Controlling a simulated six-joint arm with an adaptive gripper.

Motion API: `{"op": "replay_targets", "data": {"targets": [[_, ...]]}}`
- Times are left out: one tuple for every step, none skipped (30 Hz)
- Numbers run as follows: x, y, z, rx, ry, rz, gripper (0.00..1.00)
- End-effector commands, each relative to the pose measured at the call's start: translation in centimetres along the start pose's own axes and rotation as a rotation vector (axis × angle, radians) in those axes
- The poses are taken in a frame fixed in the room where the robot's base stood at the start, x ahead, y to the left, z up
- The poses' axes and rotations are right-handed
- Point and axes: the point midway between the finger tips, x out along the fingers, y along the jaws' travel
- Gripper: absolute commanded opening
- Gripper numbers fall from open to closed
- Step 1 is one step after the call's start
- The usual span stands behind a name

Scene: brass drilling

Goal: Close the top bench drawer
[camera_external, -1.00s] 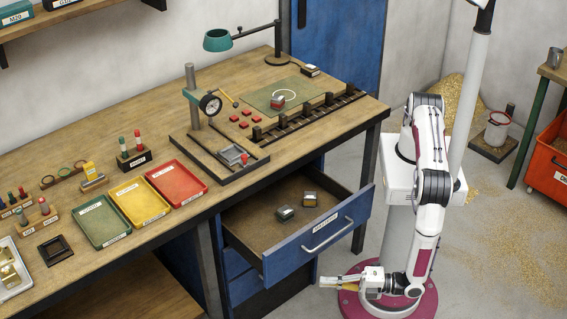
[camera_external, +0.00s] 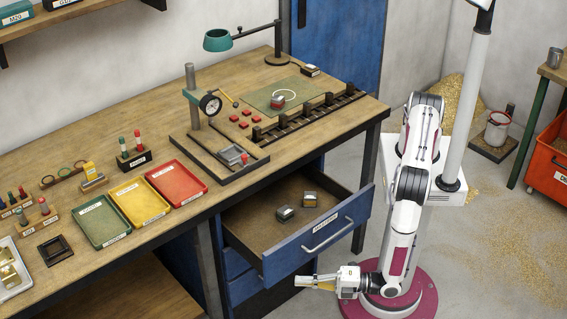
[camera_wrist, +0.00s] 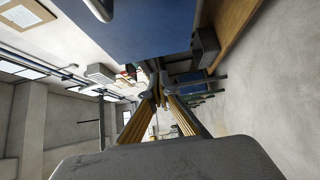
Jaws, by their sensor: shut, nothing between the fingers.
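The top bench drawer (camera_external: 318,232) is blue with a pale bar handle (camera_external: 327,234) and a label on its front. My gripper (camera_external: 299,281) is shut and empty, low beside the bench, below and in front of the drawer front's lower edge. In the wrist view my gripper's fingertips (camera_wrist: 157,88) meet, and the blue drawer front (camera_wrist: 140,25) fills the upper middle. I cannot tell the exact gap between fingers and drawer.
The bench top (camera_external: 90,150) holds green, yellow and red trays, a dial gauge stand (camera_external: 209,103) and a lamp (camera_external: 218,40). Lower drawers (camera_external: 245,285) are closed beneath. A bench leg (camera_external: 367,185) stands right of the drawer. Open floor lies to the right.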

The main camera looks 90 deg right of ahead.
Motion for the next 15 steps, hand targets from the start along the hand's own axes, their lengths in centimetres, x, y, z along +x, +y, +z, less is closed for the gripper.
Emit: {"op": "replay_targets", "data": {"targets": [[0.8,0.0,0.1,0.000,-0.003,0.000,0.00],[1.1,0.0,0.1,0.000,-0.003,-0.001,0.00],[1.7,-0.1,0.1,-0.001,-0.003,-0.001,0.00],[2.1,-0.1,0.1,0.000,-0.003,-0.001,0.00],[2.5,0.0,0.1,0.000,-0.003,-0.001,0.00],[3.0,0.0,0.2,0.000,-0.003,-0.001,0.00],[3.2,0.0,0.6,-0.002,-0.003,-0.001,0.00],[3.5,0.0,0.9,-0.003,-0.003,-0.001,0.00],[3.8,0.0,1.2,-0.002,-0.003,-0.001,0.00],[4.0,0.0,1.4,-0.001,-0.003,-0.001,0.00],[4.2,0.0,1.7,-0.001,-0.002,-0.001,0.00],[4.5,0.0,1.9,-0.001,-0.002,-0.001,0.00],[4.6,0.0,2.1,-0.002,-0.002,-0.001,0.00],[4.8,0.0,2.2,-0.002,-0.002,-0.001,0.00],[5.0,0.0,2.4,-0.001,-0.002,0.000,0.00]]}}
